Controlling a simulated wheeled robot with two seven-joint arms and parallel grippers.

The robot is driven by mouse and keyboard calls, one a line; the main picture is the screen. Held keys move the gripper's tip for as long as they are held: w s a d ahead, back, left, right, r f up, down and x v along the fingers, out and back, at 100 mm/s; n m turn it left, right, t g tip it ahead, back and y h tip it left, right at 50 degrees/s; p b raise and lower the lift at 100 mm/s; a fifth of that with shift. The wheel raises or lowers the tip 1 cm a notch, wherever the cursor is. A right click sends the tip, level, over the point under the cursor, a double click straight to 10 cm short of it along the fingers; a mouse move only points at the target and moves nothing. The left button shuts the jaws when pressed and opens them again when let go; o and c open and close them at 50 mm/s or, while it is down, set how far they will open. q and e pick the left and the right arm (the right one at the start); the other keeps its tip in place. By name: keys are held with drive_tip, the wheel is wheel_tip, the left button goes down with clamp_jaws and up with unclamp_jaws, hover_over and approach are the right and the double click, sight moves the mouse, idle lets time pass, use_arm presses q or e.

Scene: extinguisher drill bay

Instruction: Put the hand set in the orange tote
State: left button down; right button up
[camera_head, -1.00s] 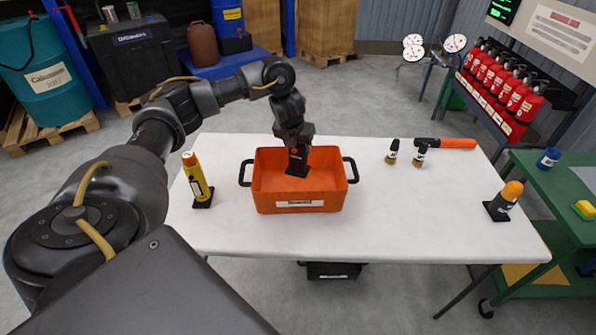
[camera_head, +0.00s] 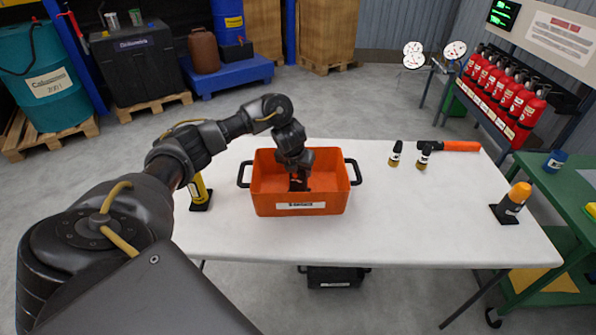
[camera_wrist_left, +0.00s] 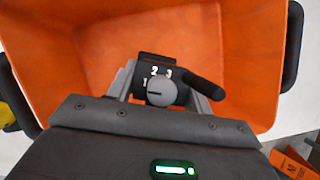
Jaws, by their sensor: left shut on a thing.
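The orange tote (camera_head: 300,195) stands open on the white table, with a black handle at each end. My left gripper (camera_head: 298,174) is down inside the tote opening, shut on the black hand set (camera_head: 299,184). In the left wrist view the hand set (camera_wrist_left: 163,90) shows its top, with a grey knob, numbers and a stubby black antenna pointing right, between the jaws. The tote floor (camera_wrist_left: 110,45) lies beyond it. Whether the hand set touches the floor, I cannot tell. My right gripper is out of view.
A yellow torch-like item (camera_head: 199,193) in a black stand is partly behind my left arm. The table front is clear.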

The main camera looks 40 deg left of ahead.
use_arm(q)
drive_tip(key=c, duration=0.8)
unclamp_jaws()
drive_tip(key=shift+o, duration=1)
drive_tip(key=shift+r, duration=0.1)
drive_tip(key=p+v, duration=0.6)
drive_tip(key=v, duration=0.6)
